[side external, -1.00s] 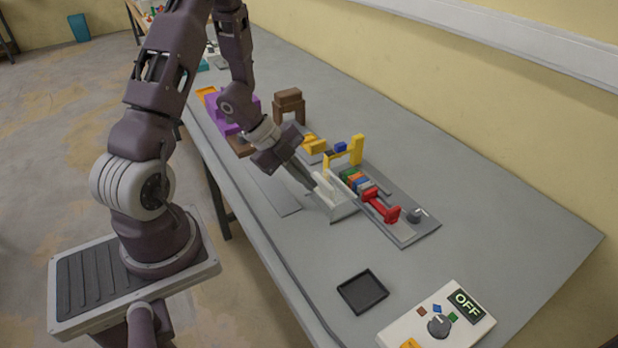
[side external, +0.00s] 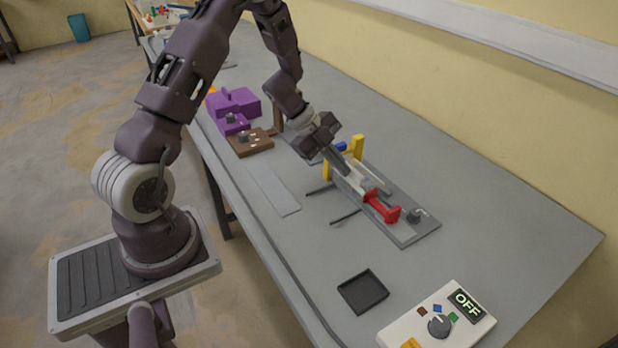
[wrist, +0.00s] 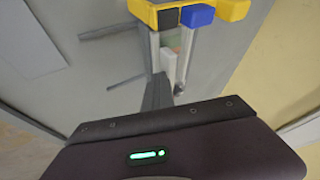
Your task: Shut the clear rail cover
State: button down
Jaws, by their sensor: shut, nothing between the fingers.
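The clear rail cover (side external: 352,181) is whitish and lies over the rail in the side view, between the yellow bracket (side external: 358,147) and the red handle (side external: 382,206). Its edges are hard to make out, so I cannot tell whether it is fully flat. My gripper (side external: 369,184) is shut and empty, with its fingers low over the cover; contact is unclear. The coloured modules on the rail are mostly hidden by the cover and fingers. In the wrist view the yellow bracket (wrist: 142,12) and a blue block (wrist: 198,15) show beyond my fingers.
The rail stands on a grey plate (side external: 408,236) with a dark knob (side external: 414,215). A black tray (side external: 363,291) and a control box (side external: 437,318) reading OFF stand nearer. Purple (side external: 232,104) and brown (side external: 249,142) boxes stand farther back. Two thin dark bars lie left of the rail.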

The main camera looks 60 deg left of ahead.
jog(key=shift+w+r, duration=0.1)
jog(key=shift+w, duration=0.25)
jog(key=s+a+r, duration=0.4)
jog(key=s+r, duration=0.4)
jog(key=s, duration=0.1)
jog(key=w+r+n+t+y, duration=0.2)
jog(key=r+n+y, duration=0.2)
jog(key=r, duration=0.4)
jog(key=w+r+n+t+y, duration=0.3)
jog(key=r, duration=0.4)
jog(key=s+d+n+g+h, duration=0.1)
jog(key=s+d+n+g, duration=0.1)
jog(key=s+d+n, duration=0.3)
jog(key=s+d+n+g+h, duration=0.1)
jog(key=s+d+n+g, duration=0.2)
jog(key=s+d, duration=0.8)
jog(key=s+n, duration=0.1)
jog(key=s, duration=0.6)
jog(key=shift+s+d+r+n, duration=0.15)
jog(key=shift+s+d+n, duration=0.2)
jog(key=shift+d+n, duration=0.05)
